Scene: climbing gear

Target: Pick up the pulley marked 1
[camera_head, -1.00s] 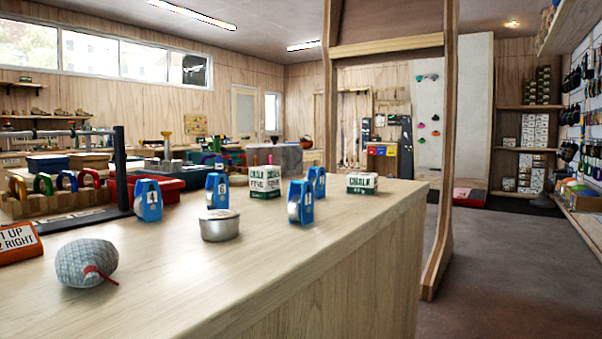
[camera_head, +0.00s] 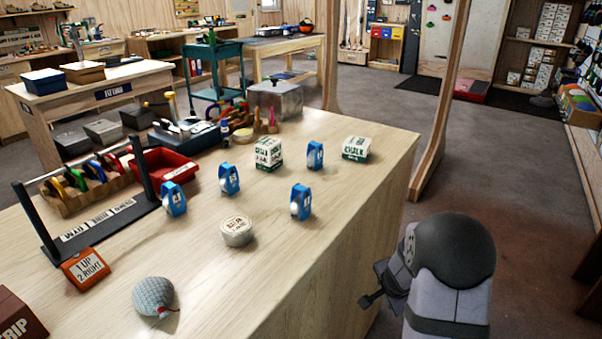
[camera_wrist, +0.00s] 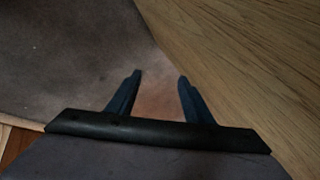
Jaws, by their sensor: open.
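Several blue pulleys stand upright on the wooden counter: a left one (camera_head: 173,198), a second one (camera_head: 229,178), a front right one (camera_head: 301,201) and a back right one (camera_head: 315,155). They have pale number labels, too small and blurred now to tell which is marked 1. My gripper (camera_wrist: 160,78) is open and empty in the wrist view, over the floor beside a wooden surface. In the head view my arm is at the lower right, off the counter's right side, well apart from the pulleys.
A round tin (camera_head: 237,231), chalk boxes (camera_head: 269,153) (camera_head: 356,148) and a grey chalk ball (camera_head: 153,296) share the counter (camera_head: 270,290). An orange sign (camera_head: 86,268) reads "1 UP 2-RIGHT". A dark rack (camera_head: 100,225) and red bin (camera_head: 165,168) stand left. The front right is clear.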

